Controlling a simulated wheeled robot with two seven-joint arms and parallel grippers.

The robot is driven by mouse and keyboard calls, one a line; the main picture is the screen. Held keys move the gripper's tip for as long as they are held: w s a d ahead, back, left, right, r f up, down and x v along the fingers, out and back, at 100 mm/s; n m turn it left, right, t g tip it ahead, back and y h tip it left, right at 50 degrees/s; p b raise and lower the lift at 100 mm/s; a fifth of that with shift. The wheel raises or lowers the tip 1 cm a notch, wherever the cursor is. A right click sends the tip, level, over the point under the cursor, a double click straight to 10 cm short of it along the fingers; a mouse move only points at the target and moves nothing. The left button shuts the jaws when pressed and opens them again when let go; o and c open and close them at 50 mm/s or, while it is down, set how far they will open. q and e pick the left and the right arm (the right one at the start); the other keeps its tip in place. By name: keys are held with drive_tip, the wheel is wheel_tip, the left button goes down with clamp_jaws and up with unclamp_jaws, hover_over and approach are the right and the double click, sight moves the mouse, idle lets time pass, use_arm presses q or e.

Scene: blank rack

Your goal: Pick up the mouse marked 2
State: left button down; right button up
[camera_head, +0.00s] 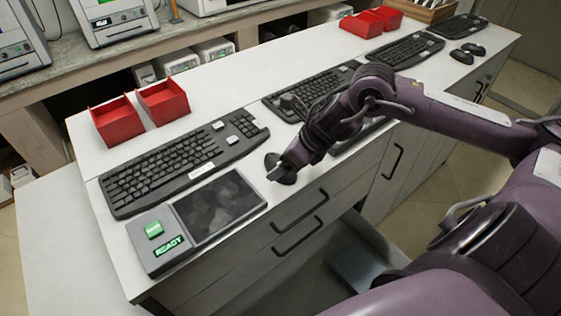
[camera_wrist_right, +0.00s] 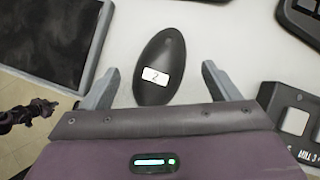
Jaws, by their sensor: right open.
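The mouse marked 2 (camera_wrist_right: 160,48) is a dark oval with a white label, lying on the white counter in the right wrist view. My right gripper (camera_wrist_right: 161,82) is open, with one finger on each side of the mouse's near end and visible gaps between. In the head view the right gripper (camera_head: 277,170) is low over the counter's front edge, beside the dark pad, and partly covers the mouse (camera_head: 288,179).
A console with a dark pad (camera_head: 218,205) and a green button (camera_head: 154,229) lies left of the gripper. Keyboards (camera_head: 180,165) line the counter, with red bins (camera_head: 118,121) behind. Two other mice (camera_head: 462,56) lie at the far right.

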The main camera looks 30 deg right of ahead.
drive_tip(key=shift+x, duration=0.85)
drive_tip(key=c, duration=1.1)
